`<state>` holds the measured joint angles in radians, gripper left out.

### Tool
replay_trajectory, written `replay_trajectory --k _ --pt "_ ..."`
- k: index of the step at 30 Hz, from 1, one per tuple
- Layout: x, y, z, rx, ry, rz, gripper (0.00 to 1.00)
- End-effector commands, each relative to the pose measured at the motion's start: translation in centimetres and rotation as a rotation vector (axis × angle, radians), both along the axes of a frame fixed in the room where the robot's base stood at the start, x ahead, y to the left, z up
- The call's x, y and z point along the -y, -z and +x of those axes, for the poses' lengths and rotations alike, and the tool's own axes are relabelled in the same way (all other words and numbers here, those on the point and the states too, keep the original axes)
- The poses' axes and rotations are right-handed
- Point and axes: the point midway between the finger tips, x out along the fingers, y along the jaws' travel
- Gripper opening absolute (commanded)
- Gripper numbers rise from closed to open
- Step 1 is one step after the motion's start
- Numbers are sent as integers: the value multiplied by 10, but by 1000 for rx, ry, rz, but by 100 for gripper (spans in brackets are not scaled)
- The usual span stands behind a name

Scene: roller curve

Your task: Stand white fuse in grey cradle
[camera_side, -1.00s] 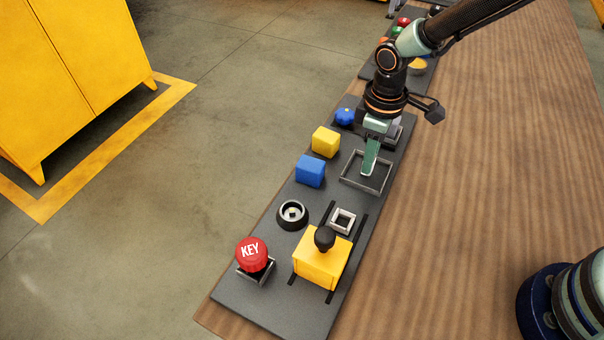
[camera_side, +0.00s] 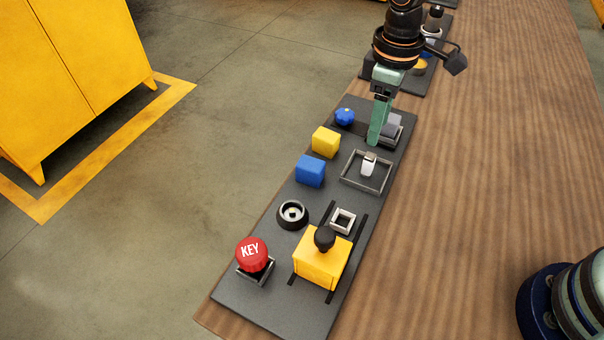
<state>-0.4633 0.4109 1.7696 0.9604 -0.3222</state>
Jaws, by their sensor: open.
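I cannot tell for sure which one is called the cradle. My gripper (camera_side: 377,135) is open, with green fingers pointing down. It is above and behind the fuse, apart from it, and hides part of the grey block behind.

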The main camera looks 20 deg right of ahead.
Motion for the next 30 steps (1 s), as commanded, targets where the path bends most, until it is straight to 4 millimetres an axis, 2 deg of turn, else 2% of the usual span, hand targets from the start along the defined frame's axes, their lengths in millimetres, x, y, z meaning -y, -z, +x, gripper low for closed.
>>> replay_trajectory --k 3,8,11,14,21,25,30 --pt "0 -18 1 3 0 1 56" --pt "0 -31 0 2 2 1 56" --pt "7 -40 0 15 24 8 56" --pt "25 -57 -2 52 85 25 56" --pt "94 -104 -26 193 331 89 56" --pt "129 -120 -46 274 467 122 56" --pt "165 -128 -73 376 629 160 56"
